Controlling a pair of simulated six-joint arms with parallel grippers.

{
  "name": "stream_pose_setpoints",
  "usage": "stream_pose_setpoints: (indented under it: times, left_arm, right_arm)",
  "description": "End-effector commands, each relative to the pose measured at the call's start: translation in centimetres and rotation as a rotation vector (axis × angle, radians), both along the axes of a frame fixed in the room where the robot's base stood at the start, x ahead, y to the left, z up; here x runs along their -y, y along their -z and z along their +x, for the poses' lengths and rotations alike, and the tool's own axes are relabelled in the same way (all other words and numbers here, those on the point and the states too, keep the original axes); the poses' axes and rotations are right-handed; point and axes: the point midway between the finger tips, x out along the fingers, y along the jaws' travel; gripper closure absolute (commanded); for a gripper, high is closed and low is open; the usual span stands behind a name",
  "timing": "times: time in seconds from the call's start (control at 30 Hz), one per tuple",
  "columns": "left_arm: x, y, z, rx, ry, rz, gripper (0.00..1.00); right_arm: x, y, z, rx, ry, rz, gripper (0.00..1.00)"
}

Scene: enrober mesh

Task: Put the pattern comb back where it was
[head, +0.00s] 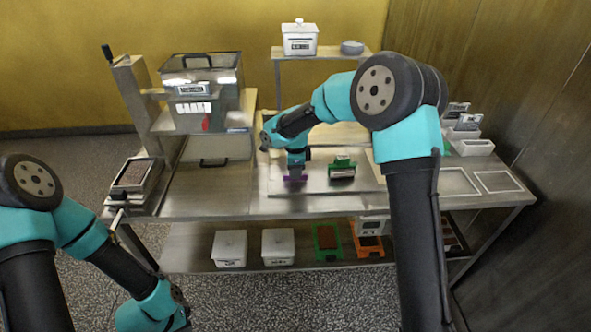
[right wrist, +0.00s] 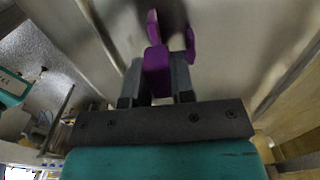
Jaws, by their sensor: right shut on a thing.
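The purple pattern comb (right wrist: 157,70) is between the fingers of my right gripper (right wrist: 157,88), which is shut on it. In the right wrist view its prongs point away from the gripper, over a grey metal surface. In the head view my right gripper (head: 296,172) points down over the steel tray (head: 318,188), and a little purple of the comb (head: 295,179) shows at its tips. I cannot tell whether the comb touches the tray. My left arm's wrist is at the bottom left of the head view; its gripper fingers are out of frame.
A green and black block (head: 342,168) stands just right of my right gripper. The machine (head: 202,95) stands at left, a dark-filled tray (head: 134,175) at far left. Empty frames (head: 497,181) lie at right. The table's left middle is clear.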

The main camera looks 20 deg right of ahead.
Motion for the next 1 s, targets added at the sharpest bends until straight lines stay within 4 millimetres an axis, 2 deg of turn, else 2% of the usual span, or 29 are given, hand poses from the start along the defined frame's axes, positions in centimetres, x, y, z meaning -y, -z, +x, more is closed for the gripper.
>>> stream_pose_setpoints:
  times: [0.03, 0.3, 0.67, 0.87, 1.0]
  left_arm:
    - [0.0, 0.0, 0.0, 0.0, 0.0, 0.0, 1.0]
    - [0.0, 0.0, 0.0, 0.0, 0.0, 0.0, 1.0]
    - [0.0, 0.0, 0.0, 0.0, 0.0, 0.0, 1.0]
    - [0.0, 0.0, 0.0, 0.0, 0.0, 0.0, 1.0]
    - [0.0, 0.0, 0.0, 0.0, 0.0, 0.0, 1.0]
  right_arm:
    - [0.0, 0.1, 0.0, -0.001, 0.0, 0.0, 0.76]
    - [0.0, 0.1, 0.0, 0.0, 0.0, 0.0, 0.52]
    - [0.0, -0.5, 0.0, 0.001, 0.001, 0.001, 0.52]
    - [0.0, -2.8, 0.0, 0.003, 0.0, 0.0, 0.52]
    - [0.0, -5.4, 0.1, 0.004, 0.001, 0.001, 0.52]
